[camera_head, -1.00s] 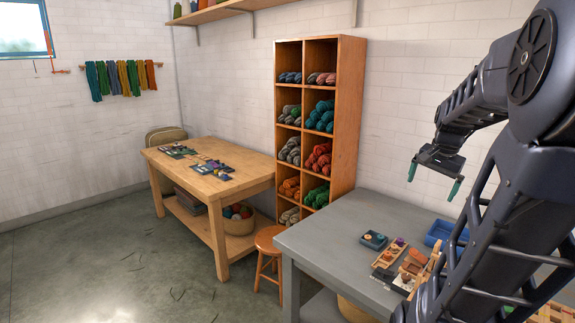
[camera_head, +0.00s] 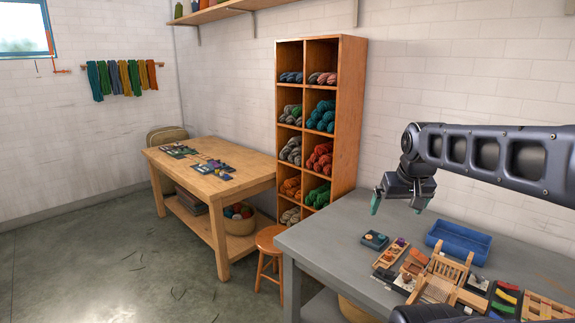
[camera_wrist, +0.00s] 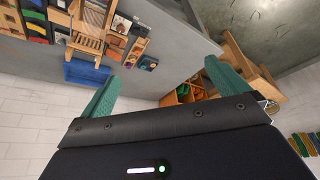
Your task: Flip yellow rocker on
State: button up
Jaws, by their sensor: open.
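My gripper (camera_head: 398,203) is open and empty, raised above the back left part of the grey table (camera_head: 330,235). Its two green fingers stand apart in the wrist view (camera_wrist: 160,72). A dark tray at the table's right holds curved coloured pieces, among them a yellow piece (camera_head: 507,286). I cannot tell whether this is the yellow rocker or how it is set. A small dark box with round knobs (camera_head: 374,240) lies below my gripper; it also shows in the wrist view (camera_wrist: 148,63).
A blue tray (camera_head: 458,242) lies at the table's back. A wooden loom-like frame (camera_head: 447,272) stands upright among small wooden boards. A tall shelf of skeins (camera_head: 347,110) stands left of the table, a stool (camera_head: 268,238) before it. A wooden table (camera_head: 165,160) stands further left.

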jog(key=c, duration=1.4)
jog(key=shift+w+d, duration=0.3)
jog(key=shift+w, duration=0.1)
grip_shut()
jog(key=w+d+f+m+g, duration=0.15)
jog(key=w+d, duration=0.25)
jog(key=d, duration=0.4)
jog(key=w+d+f+m+y, duration=0.1)
jog(key=w+d+f+m, duration=0.2)
jog(key=d, duration=0.6)
jog(key=w+d+f+g, duration=0.1)
jog(key=w+d+f, duration=0.2)
jog(key=w+d, duration=0.4)
jog(key=s+d+f+m, duration=0.1)
jog(key=s+d+f, duration=0.2)
jog(key=d, duration=0.6)
jog(key=s+d+f+m+y, duration=0.1)
jog(key=s+d+f, duration=0.3)
jog(key=d+f, duration=0.4)
jog(key=s+d+f+m, duration=0.2)
jog(key=s+d+f, duration=0.2)
jog(key=d, duration=0.6)
jog(key=shift+s+d+f+y, duration=0.2)
jog(key=shift+s+f+y, duration=0.1)
jog(key=shift+f, duration=0.55)
jog(key=shift+m+t, duration=0.25)
